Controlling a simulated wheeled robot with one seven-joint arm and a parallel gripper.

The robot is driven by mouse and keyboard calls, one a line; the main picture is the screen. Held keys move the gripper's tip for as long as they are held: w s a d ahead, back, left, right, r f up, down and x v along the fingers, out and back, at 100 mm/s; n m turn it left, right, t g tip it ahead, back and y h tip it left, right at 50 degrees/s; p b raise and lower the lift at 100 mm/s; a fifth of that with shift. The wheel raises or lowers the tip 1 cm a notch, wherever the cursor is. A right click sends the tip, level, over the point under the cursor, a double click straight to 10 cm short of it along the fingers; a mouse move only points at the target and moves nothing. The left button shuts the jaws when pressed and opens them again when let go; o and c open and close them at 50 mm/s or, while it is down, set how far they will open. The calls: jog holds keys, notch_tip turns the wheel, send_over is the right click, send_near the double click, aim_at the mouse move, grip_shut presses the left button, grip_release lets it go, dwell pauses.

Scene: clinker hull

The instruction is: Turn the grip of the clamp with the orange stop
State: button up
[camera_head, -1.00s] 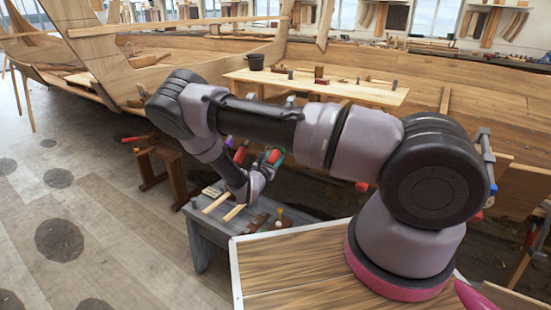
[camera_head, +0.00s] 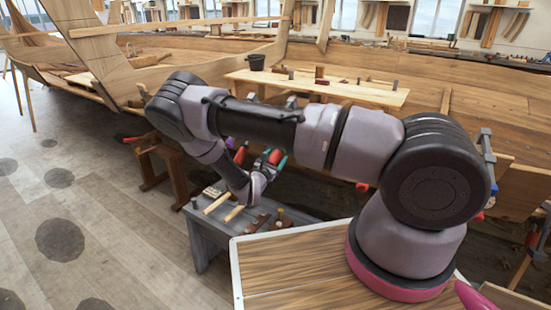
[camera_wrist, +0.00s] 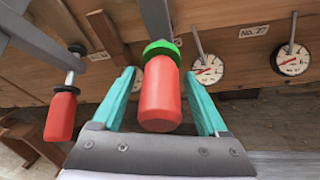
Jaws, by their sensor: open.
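In the wrist view a clamp with a red grip (camera_wrist: 161,94) and a bright green stop (camera_wrist: 161,48) hangs from a grey bar. My gripper (camera_wrist: 164,88) is open, its teal fingers on either side of this red grip, with small gaps visible.
Round dials (camera_wrist: 291,59) and number plates are on the planking behind the clamps. A low grey bench (camera_head: 203,236) with tools stands below my gripper. A wooden trestle (camera_head: 164,165) stands to the left. The floor (camera_head: 110,230) at left is open.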

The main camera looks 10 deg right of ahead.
jog(key=v, duration=1)
jog(key=shift+s+a, duration=0.25)
jog(key=shift+s, duration=0.1)
dwell(0.3)
